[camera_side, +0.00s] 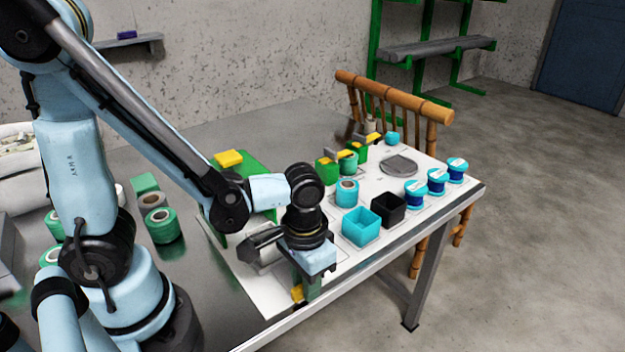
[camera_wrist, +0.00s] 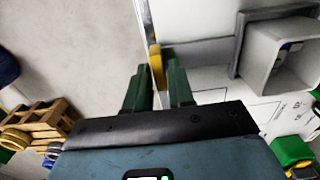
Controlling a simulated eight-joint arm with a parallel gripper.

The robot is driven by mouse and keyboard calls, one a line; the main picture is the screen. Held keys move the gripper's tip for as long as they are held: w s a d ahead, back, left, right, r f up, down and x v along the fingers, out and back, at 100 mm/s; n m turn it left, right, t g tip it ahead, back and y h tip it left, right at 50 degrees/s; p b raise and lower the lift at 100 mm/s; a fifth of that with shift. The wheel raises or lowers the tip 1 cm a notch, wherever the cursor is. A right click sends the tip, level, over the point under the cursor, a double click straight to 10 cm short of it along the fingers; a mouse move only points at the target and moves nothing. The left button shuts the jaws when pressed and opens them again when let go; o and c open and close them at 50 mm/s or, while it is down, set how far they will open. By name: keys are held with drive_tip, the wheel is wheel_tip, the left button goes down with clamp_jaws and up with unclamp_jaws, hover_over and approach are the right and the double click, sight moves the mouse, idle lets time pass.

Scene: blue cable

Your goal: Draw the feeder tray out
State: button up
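The feeder tray seems to be the grey strip (camera_wrist: 200,52) in the wrist view, running from a grey box-shaped housing (camera_wrist: 272,60) to a yellow handle (camera_wrist: 156,66). My gripper (camera_wrist: 158,78) has its two green fingers on either side of this handle, and the handle fills the narrow gap, so it appears shut on it. In the side view my gripper (camera_side: 309,290) points down at the near edge of the white table top, beside the yellow handle (camera_side: 297,293). The grey housing (camera_side: 262,250) is partly hidden behind my wrist there.
A cyan bin (camera_side: 361,227) and a black bin (camera_side: 388,208) stand right of my gripper. Several blue spools (camera_side: 437,180) line the right edge. A green block with a yellow top (camera_side: 240,168) stands behind my arm.

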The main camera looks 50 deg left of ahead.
drive_tip(key=shift+o, duration=1.2)
wheel_tip(320, 180, up, 12)
drive_tip(key=shift+a, duration=0.1)
drive_tip(key=w+a+t, duration=0.4)
drive_tip(key=a+t, duration=0.3)
drive_tip(key=a, duration=0.1)
drive_tip(key=shift+a, duration=0.2)
drive_tip(key=shift+r, duration=0.1)
idle(1.4)
